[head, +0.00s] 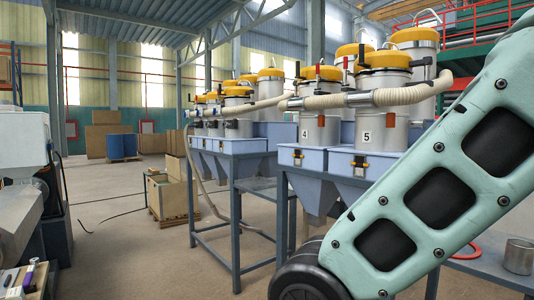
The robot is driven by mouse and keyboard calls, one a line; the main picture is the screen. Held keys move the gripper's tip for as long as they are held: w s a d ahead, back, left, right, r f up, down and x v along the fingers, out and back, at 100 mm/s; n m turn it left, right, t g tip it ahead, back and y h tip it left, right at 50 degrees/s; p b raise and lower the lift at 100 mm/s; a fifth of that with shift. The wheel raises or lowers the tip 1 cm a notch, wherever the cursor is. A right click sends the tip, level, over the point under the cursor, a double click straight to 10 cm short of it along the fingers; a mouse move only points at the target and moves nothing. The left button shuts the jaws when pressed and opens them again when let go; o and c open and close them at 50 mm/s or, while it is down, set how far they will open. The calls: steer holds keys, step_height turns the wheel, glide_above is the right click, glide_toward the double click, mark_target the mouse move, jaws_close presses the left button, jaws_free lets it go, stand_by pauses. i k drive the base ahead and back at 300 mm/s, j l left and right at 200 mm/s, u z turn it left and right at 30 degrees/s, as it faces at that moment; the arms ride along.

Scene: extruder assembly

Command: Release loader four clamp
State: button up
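Loader four (318,130) is a grey metal canister marked "4", standing on a pale blue hopper right of centre in the head view. It has a yellow lid (322,73). An upright clamp lever (297,70) shows at the left side of its lid, and a dark lever with a red part stands at the front. I cannot tell whether the clamp is fastened. Loader five (385,128), marked "5", stands beside it on the right with a similar yellow lid. My gripper is not in view; only a pale green link of my arm crosses the right side.
A ribbed beige hose and pipe (395,96) run across the front of the loaders. The pale blue hoppers (305,158) rest on a dark metal frame. More loaders stand farther left.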

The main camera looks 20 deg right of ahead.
mark_target(317, 65)
steer(key=i+l+z, duration=0.2)
steer(key=i+l, duration=0.2)
steer(key=i+l+z, duration=0.2)
steer(key=i, duration=0.25)
steer(key=l, duration=0.1)
